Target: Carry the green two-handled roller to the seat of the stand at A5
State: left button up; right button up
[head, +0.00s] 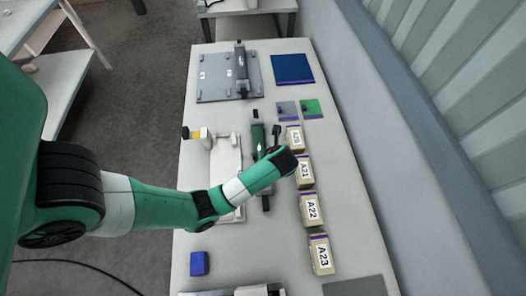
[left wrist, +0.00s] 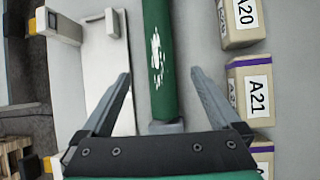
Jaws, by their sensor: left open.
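The green roller (head: 258,140) lies lengthwise on the table, with a dark handle at each end and partly hidden by my left arm. In the left wrist view its green barrel (left wrist: 157,60) has a white worn patch, and a grey end piece (left wrist: 165,127) shows near the gripper. My left gripper (left wrist: 158,90) is open above the roller, its fingers on either side of the roller's line and nothing held. A grey plate (head: 212,88) at the far end carries a dark roller-like part (head: 241,70) and small labels too small to read. I cannot identify A5. My right gripper is not in view.
Boxes labelled A20, A21 (head: 304,170), A22 (head: 311,208) and A23 (head: 320,254) line the right side. A white stand (head: 224,165) lies left of the roller. A blue block (head: 199,263) sits nearer; a blue panel (head: 292,69) lies far right.

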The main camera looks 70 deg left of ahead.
pick_arm(q)
jog(key=shift+d+r, duration=0.4)
jog(key=shift+r, duration=0.2)
